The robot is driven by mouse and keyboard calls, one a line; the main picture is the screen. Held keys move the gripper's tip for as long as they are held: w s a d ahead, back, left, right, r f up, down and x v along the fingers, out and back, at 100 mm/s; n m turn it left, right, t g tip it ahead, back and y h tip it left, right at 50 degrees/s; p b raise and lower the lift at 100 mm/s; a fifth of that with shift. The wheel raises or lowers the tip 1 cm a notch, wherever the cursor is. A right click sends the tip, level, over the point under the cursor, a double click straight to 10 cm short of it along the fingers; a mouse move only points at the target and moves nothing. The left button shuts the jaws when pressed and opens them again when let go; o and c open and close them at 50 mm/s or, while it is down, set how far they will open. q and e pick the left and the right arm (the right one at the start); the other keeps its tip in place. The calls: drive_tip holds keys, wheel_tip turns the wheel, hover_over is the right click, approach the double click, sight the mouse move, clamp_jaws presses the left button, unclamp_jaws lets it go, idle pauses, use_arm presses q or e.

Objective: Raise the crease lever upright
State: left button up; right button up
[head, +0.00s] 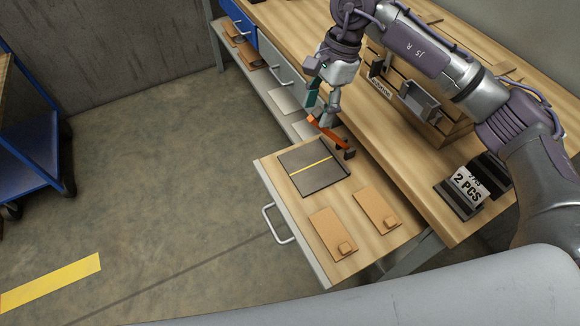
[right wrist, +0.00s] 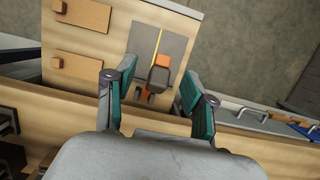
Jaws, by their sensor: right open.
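The crease lever (head: 329,132) is an orange bar on a dark pivot at the back corner of a dark plate (head: 312,180) with a yellow line. In the head view it slants up and left from the pivot; its exact angle is unclear. In the right wrist view its orange end (right wrist: 163,62) and grey part (right wrist: 158,78) show over the plate. My right gripper (head: 322,106) is open, its teal fingers near the lever's far end; contact is unclear. In the right wrist view the lever appears between the spread fingers (right wrist: 154,98). My left gripper is not in view.
The plate lies on a pulled-out wooden drawer (head: 350,232) with a metal handle (head: 275,224). Two orange-brown boards (head: 332,234) (head: 377,211) lie beside it. A wooden rack (head: 440,125) and a "2 PCS" holder (head: 466,186) stand on the bench. A blue cart (head: 40,150) is at left.

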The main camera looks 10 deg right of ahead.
drive_tip(key=s+a+r+p, duration=0.1)
drive_tip(key=a+r+p, duration=0.1)
drive_tip(key=a+r, duration=0.2)
drive_tip(key=shift+s+a+r, duration=0.3)
drive_tip(key=shift+s+a, duration=0.1)
drive_tip(key=shift+a, duration=0.35)
drive_tip(key=shift+f, duration=0.1)
idle(0.5)
